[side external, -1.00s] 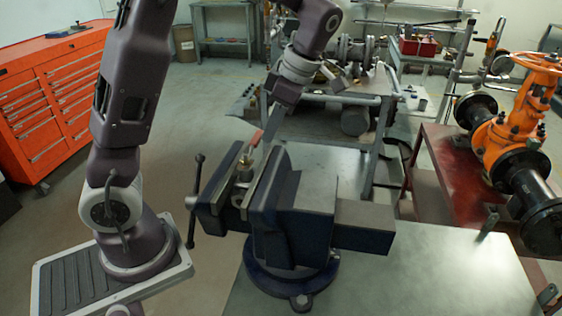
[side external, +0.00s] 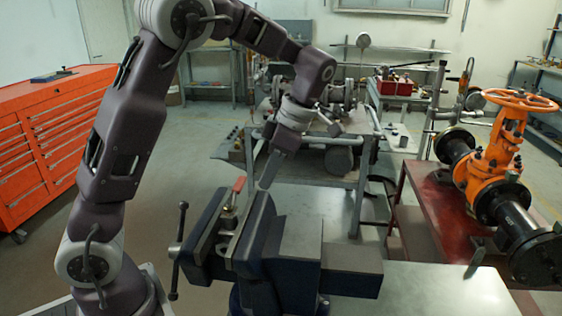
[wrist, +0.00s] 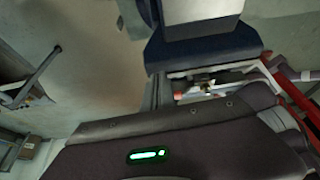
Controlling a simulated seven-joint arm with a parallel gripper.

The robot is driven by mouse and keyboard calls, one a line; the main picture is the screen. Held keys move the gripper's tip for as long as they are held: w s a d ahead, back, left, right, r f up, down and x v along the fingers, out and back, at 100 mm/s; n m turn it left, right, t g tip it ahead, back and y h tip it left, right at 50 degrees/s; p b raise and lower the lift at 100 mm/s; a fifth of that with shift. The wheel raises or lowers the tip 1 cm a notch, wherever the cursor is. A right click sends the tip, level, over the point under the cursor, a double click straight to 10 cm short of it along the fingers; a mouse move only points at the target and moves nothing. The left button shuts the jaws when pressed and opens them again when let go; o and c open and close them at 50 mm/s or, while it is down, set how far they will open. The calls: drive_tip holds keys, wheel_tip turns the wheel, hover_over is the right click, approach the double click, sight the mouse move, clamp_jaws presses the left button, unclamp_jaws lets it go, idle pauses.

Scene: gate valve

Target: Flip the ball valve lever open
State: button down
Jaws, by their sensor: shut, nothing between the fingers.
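The ball valve (side external: 228,213) is a small brass body held between the jaws of the blue vise (side external: 262,245). Its red-handled lever (side external: 239,185) stands up from it, leaning slightly right in the side view. My gripper (side external: 263,187) points down just right of the lever, its fingers shut and empty, above the vise jaws. A small gap shows between fingers and lever in the picture; depth is unclear. In the wrist view, a brass part of the valve (wrist: 208,86) shows by the vise jaw (wrist: 205,48); my own wrist hides much of the lower picture.
The vise handle (side external: 180,250) hangs at the left of the vise. A grey workbench (side external: 440,285) lies to the right. An orange gate valve (side external: 497,165) on black pipe stands on a red table (side external: 440,205). A red tool cabinet (side external: 55,140) is at the far left.

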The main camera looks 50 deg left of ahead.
drive_tip(key=v, duration=1)
drive_tip(key=shift+w+d, duration=0.3)
drive_tip(key=shift+d, duration=0.05)
drive_tip(key=s+d+r+m+t+h, duration=0.25)
drive_tip(key=s+m+t, duration=0.25)
drive_tip(key=s+m, duration=0.95)
drive_tip(key=s+d+f+m+t, duration=0.2)
drive_tip(key=s+f+m, duration=0.4)
drive_tip(key=m, duration=0.7)
drive_tip(key=shift+s+d+f+t, duration=0.2)
drive_tip(key=shift+s+d+t, duration=0.3)
drive_tip(key=shift+t, duration=0.4)
